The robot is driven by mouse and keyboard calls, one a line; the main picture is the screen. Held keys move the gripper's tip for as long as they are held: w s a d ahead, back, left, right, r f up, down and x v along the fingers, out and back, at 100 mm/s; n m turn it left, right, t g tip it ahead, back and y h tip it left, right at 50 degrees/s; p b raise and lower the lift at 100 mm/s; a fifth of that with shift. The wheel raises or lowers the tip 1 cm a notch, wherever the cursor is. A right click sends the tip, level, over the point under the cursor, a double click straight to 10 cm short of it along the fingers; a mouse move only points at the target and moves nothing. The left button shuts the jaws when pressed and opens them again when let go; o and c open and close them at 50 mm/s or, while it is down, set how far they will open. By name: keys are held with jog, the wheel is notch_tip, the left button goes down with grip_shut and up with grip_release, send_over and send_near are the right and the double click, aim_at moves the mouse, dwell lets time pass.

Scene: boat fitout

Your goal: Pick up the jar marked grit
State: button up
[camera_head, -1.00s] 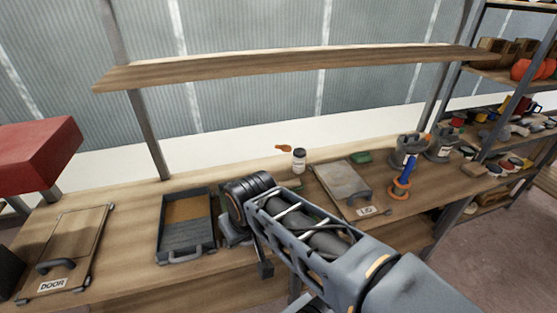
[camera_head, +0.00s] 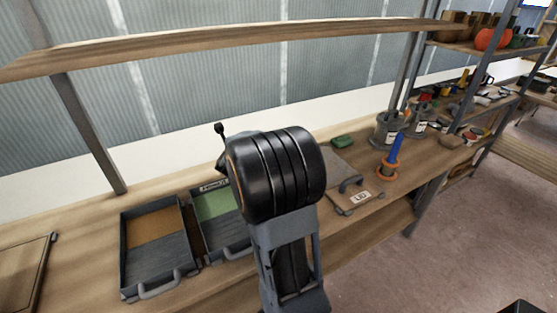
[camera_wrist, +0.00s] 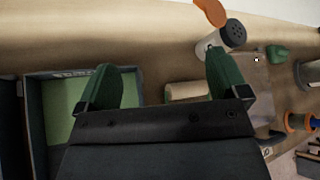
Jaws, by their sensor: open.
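A small white jar with a dark, dotted lid (camera_wrist: 229,37) stands on the bench in the wrist view, just beyond the right fingertip; I cannot read its mark. In the head view my arm hides it. Two grey labelled containers, one nearer (camera_head: 388,128) and one farther (camera_head: 418,117), stand at the right of the bench, their labels too small to read. My gripper (camera_wrist: 165,80) is open and empty, its green fingers wide apart above the bench. In the head view the fingers are hidden behind my wrist.
A tray with a green base (camera_head: 215,208) and a tray with a brown panel (camera_head: 152,238) lie at left. A pale cylinder (camera_wrist: 186,91) shows between my fingers. A lidded board (camera_head: 345,175), green block (camera_head: 342,141) and orange spool (camera_head: 387,170) lie right. A shelf (camera_head: 200,45) runs above.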

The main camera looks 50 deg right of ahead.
jog(key=s+d+f+m+g+h, duration=0.1)
jog(key=d+f+m, duration=0.1)
jog(key=d+m, duration=0.1)
jog(key=s+d+f+m+g+h+b, duration=0.1)
jog(key=d+f+m+h, duration=0.1)
jog(key=d+m, duration=0.2)
jog(key=d+f+m+g+h, duration=0.1)
jog(key=d+f+m, duration=0.1)
jog(key=d+m, duration=0.1)
jog(key=shift+s+d+f+m+g, duration=0.4)
jog(key=shift+m, duration=0.2)
jog(key=shift+h, duration=0.3)
jog(key=x, duration=0.7)
jog(key=shift+s, duration=0.2)
jog(key=shift+p+x, duration=1.05)
jog(key=shift+x, duration=2.2)
jog(key=shift+s, duration=0.1)
jog(key=shift+r, duration=0.1)
jog(key=c, duration=1)
jog(key=shift+r, duration=0.1)
